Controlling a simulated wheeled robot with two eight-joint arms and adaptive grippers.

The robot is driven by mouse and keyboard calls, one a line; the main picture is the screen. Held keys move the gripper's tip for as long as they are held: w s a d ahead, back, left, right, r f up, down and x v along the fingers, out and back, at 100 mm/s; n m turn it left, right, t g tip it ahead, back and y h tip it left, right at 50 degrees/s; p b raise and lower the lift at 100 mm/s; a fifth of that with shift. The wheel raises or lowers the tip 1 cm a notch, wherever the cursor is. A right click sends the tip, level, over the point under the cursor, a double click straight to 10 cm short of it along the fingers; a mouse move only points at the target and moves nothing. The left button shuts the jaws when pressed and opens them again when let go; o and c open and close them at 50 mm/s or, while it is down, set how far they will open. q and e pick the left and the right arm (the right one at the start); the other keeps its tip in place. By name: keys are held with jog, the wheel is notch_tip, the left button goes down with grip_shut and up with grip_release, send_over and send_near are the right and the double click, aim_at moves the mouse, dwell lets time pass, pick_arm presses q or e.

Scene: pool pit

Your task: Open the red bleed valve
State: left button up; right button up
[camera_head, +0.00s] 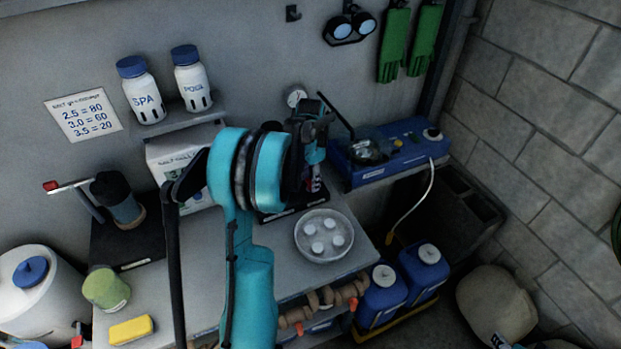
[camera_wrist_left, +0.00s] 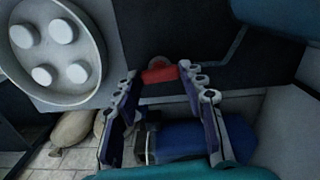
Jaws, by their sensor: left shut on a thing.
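The red bleed valve handle (camera_wrist_left: 160,74) shows in the left wrist view as a short red bar with a round end behind it. It lies between the fingertips of my left gripper (camera_wrist_left: 160,78), which is shut on it. The fingers stay spread by the width of the handle. In the head view my left gripper (camera_head: 314,180) points down at the back of the bench, beside the round tray. The valve's body is mostly hidden there by the gripper and wrist. My right gripper is in neither view.
A blue device (camera_head: 378,174) with a glass vessel (camera_head: 368,152) stands farther right. Blue canisters (camera_head: 383,298) stand below the bench.

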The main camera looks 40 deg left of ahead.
pick_arm(q)
jog(key=n, duration=0.4)
jog(key=n+p, duration=0.1)
jog(key=n, duration=0.3)
jog(key=shift+n, duration=0.4)
jog(key=n, duration=0.4)
jog(key=shift+n, duration=2.1)
jog(key=o, duration=1.2)
jog(key=shift+c, duration=0.2)
